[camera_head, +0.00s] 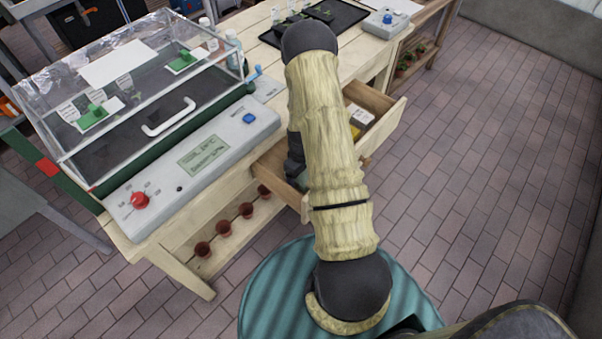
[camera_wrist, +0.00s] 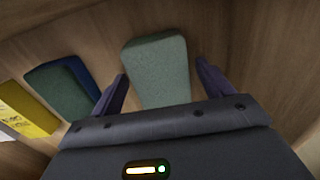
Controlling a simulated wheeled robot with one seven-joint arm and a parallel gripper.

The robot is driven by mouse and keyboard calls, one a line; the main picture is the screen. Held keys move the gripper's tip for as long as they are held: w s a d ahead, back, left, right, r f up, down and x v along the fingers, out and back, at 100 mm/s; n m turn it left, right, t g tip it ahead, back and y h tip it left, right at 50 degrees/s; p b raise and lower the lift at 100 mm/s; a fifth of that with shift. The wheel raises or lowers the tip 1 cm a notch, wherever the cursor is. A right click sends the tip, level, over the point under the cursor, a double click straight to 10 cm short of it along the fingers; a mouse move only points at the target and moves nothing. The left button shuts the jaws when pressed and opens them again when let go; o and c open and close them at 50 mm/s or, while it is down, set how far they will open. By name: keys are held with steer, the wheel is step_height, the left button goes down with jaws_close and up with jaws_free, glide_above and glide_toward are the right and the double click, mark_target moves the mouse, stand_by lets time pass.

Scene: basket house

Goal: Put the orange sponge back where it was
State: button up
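No orange sponge can be made out in either view. In the wrist view my gripper (camera_wrist: 161,70) is open, with its two fingers on either side of a pale green sponge-like block (camera_wrist: 157,62). A gap shows between the block and the right finger; the left finger is close to it. The block lies on a wooden drawer floor (camera_wrist: 235,40). A dark blue and green block (camera_wrist: 62,88) lies to its left, and a yellow item (camera_wrist: 27,108) lies farther left. In the head view my arm hides most of the gripper and the drawer's middle.
The open drawer (camera_head: 386,128) juts from the wooden workbench (camera_head: 262,22), with yellow and white items (camera_head: 359,117) inside. A clear-lidded propagator (camera_head: 130,80) stands on the bench. Small pots (camera_head: 224,228) stand below. The brick floor (camera_head: 490,170) at right is clear.

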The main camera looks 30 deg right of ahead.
mark_target(301, 175)
step_height(301, 175, up, 12)
stand_by(0.8)
steer(key=shift+r, duration=0.1)
stand_by(0.3)
steer(key=s+a+r+m+t, duration=0.1)
steer(key=s+a+r+m, duration=0.1)
steer(key=s+a+r, duration=0.4)
steer(key=s+a+r+m+t, duration=0.1)
steer(key=s+a+r, duration=0.5)
steer(key=r, duration=0.6)
steer(key=shift+s+a+m+t, duration=0.15)
steer(key=shift+a+m+t, duration=0.25)
steer(key=shift+a, duration=0.45)
